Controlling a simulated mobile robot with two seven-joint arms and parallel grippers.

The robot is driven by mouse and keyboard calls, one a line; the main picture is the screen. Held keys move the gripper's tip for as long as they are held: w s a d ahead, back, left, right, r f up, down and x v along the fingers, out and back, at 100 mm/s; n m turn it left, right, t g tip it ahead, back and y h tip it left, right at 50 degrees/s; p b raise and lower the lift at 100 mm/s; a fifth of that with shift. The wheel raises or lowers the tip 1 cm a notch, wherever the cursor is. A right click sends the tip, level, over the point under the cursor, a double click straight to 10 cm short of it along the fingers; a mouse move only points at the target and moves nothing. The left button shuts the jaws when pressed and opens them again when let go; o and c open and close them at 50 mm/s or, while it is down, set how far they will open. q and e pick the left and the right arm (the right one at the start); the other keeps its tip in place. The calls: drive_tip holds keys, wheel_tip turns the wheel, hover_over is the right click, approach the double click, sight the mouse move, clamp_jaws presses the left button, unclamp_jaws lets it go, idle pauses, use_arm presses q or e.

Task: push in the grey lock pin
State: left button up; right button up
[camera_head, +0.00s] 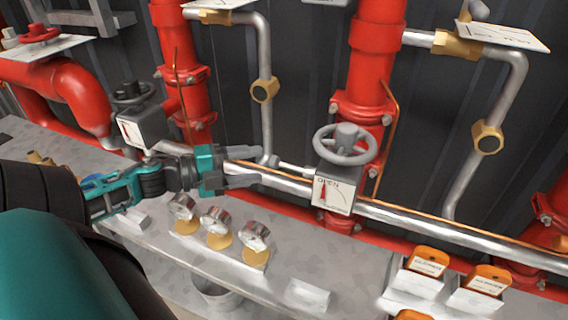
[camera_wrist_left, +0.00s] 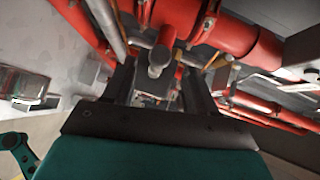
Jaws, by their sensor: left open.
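The grey lock pin (camera_head: 291,168) appears to be the short grey rod sticking out leftward from the grey valve box marked OPEN (camera_head: 333,193). A grey rod with a rounded end, which looks like the same pin (camera_wrist_left: 158,58), shows in the left wrist view between the fingers. My left gripper (camera_head: 257,166) is open, with its fingers pointing right towards the pin's end. In the left wrist view the open fingers (camera_wrist_left: 158,82) stand either side of the rod. I cannot tell whether they touch it. My right gripper is not in view.
A grey handwheel (camera_head: 345,144) sits above the valve box. A silver pipe (camera_head: 440,224) runs across behind my gripper. Red pipes (camera_head: 366,75) stand behind. Several gauges (camera_head: 217,222) and orange-topped boxes (camera_head: 427,262) are on the grey shelf below.

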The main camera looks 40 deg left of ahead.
sight(281, 162)
use_arm(q)
drive_tip(key=b+x, duration=0.1)
drive_tip(key=x, duration=0.6)
drive_tip(key=shift+w+b, duration=0.3)
drive_tip(key=shift+d, duration=0.15)
clamp_jaws()
